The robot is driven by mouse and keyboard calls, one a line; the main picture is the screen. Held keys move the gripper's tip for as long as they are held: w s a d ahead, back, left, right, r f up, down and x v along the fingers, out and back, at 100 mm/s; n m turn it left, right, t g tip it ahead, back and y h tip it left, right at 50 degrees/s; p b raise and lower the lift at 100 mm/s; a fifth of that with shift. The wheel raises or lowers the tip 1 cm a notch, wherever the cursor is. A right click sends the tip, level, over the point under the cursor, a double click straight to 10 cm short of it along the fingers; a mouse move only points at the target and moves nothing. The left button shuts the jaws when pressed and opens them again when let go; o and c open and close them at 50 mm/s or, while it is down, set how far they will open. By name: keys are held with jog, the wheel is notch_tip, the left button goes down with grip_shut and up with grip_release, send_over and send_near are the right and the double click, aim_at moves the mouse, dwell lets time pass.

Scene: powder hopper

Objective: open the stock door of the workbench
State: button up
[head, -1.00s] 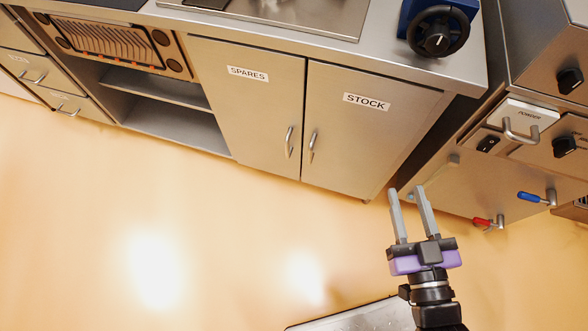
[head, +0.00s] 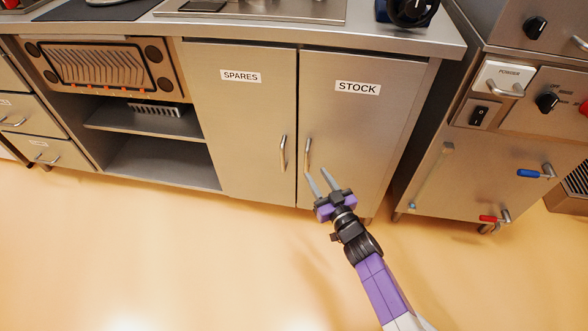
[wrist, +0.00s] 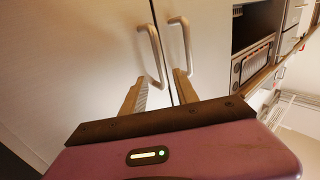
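The stock door (head: 365,130) is the right-hand door of the workbench, grey, labelled STOCK, and closed. Its upright bar handle (head: 307,156) is near the door's left edge. My gripper (head: 318,174) is open and empty, its fingertips just below and slightly right of that handle in the head view. In the wrist view the stock handle (wrist: 151,52) appears between and beyond my two open fingers (wrist: 160,84). I see no clear contact with the handle.
The closed spares door (head: 235,130) is to the left, its handle (head: 283,153) close beside the stock handle. Open shelves (head: 150,122) lie further left. A powder hopper cabinet (head: 445,170) with red and blue valve levers stands to the right. The floor in front is clear.

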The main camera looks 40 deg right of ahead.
aim_at(308, 162)
jog(key=shift+b+x, duration=1.05)
jog(key=shift+x, duration=2.75)
jog(key=shift+a, duration=0.1)
grip_shut()
